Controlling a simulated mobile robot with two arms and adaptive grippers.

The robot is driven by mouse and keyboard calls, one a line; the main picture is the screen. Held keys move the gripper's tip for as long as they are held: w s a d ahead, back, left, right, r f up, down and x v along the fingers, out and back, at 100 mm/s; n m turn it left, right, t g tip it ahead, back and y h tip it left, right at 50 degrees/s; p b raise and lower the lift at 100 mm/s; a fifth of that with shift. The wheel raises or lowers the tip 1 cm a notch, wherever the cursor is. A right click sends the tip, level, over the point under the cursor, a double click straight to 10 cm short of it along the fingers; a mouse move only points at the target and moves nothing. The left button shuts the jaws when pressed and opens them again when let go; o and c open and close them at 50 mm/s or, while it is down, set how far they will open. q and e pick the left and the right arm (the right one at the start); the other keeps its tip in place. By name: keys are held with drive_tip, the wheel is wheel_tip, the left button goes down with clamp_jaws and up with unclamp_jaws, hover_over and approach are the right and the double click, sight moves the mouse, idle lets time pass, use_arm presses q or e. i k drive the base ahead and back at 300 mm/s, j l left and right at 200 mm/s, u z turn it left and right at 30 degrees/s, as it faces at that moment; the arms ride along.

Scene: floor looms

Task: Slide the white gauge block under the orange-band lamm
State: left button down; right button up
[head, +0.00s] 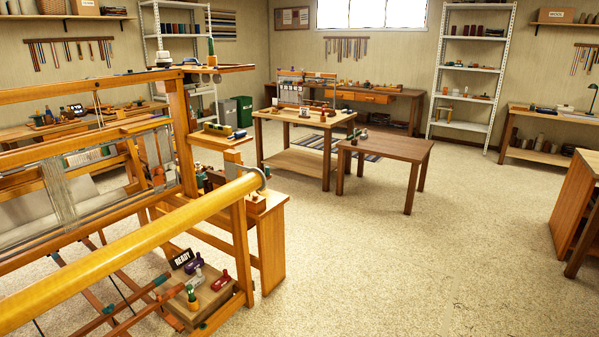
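A large wooden floor loom (172,130) fills the left side of the head view. Several reddish-brown bars, one of them with a teal end (160,279), run low beneath its thick front beam (130,250). I cannot tell which bar is the orange-band lamm. A low wooden tray (222,297) sits at the loom's foot. It holds a dark READY sign (182,258), a purple piece (194,266), a red piece (221,280) and small grey and green pieces. I cannot make out the white gauge block for certain. Neither of my grippers is in view.
A light wooden table (285,117) and a darker brown table (392,150) stand mid-room. A white shelf rack (434,92) stands at the back. A wooden cabinet (571,205) is at the right edge. The carpet (410,265) between loom and cabinet is clear.

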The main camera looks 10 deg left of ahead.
sight(197, 280)
drive_tip(key=i+u, duration=0.1)
drive_tip(key=i, duration=0.35)
drive_tip(key=i+l+u, duration=0.1)
drive_tip(key=i, duration=0.35)
drive_tip(key=i+l+u, duration=0.15)
drive_tip(key=i, duration=0.3)
drive_tip(key=i+l+u, duration=0.1)
drive_tip(key=i, duration=0.35)
